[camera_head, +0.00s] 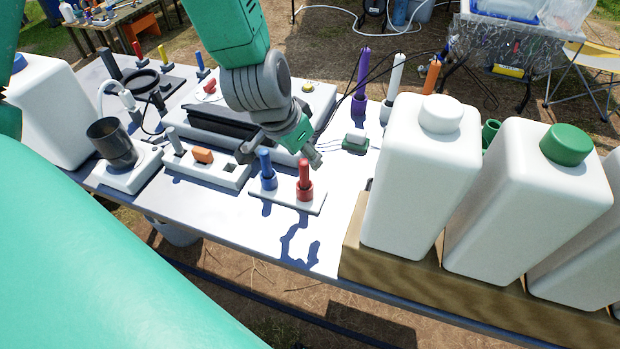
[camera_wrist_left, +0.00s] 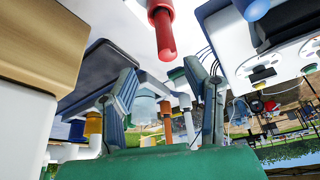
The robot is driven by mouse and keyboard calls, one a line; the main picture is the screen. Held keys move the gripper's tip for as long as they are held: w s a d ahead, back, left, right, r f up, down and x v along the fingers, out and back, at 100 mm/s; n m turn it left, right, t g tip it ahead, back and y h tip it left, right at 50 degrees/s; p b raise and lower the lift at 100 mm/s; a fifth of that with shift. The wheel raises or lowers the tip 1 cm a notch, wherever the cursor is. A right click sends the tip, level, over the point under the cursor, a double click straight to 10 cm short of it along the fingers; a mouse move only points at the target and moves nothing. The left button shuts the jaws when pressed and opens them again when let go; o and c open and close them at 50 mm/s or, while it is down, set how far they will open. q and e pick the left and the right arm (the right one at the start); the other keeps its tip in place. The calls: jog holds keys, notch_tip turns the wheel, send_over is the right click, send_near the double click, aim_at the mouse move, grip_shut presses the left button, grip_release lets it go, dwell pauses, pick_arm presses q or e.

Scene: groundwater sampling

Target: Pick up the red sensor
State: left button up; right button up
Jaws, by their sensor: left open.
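The red sensor (camera_head: 305,175) stands upright in a red holder on a small white plate (camera_head: 288,203) near the table's front edge. A blue sensor (camera_head: 265,163) stands beside it on the same plate, to its left. My left gripper (camera_head: 282,152) is just behind and above the two sensors, with its fingers apart and nothing seen between them. In the left wrist view the gripper (camera_wrist_left: 168,100) is open, and the red sensor (camera_wrist_left: 164,35) hangs upside down in the picture above the gap, apart from both fingers. My right gripper is not in view.
White jugs (camera_head: 420,180) in a wooden tray (camera_head: 354,245) stand close on the right. A power strip (camera_head: 208,168) with an orange switch and a dark cup (camera_head: 112,143) are to the left. Purple (camera_head: 361,80), white and orange sensors stand behind. Bare table lies in front of the plate.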

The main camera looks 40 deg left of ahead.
aim_at(300, 162)
pick_arm(q)
jog(key=shift+a+f, duration=0.3)
jog(key=shift+a, duration=0.05)
jog(key=f, duration=0.3)
jog(key=w+a+f, duration=0.1)
jog(key=shift+f, duration=0.2)
jog(key=shift+w+d+f, duration=0.2)
jog(key=shift+d, duration=0.1)
jog(key=shift+d+r, duration=0.1)
jog(key=shift+d, duration=0.35)
jog(key=shift+d+r, duration=0.1)
jog(key=c, duration=0.8)
grip_shut()
jog(key=shift+s+a+f, duration=0.1)
jog(key=shift+a+f, duration=0.1)
jog(key=shift+a, duration=0.45)
jog(key=shift+d, duration=0.1)
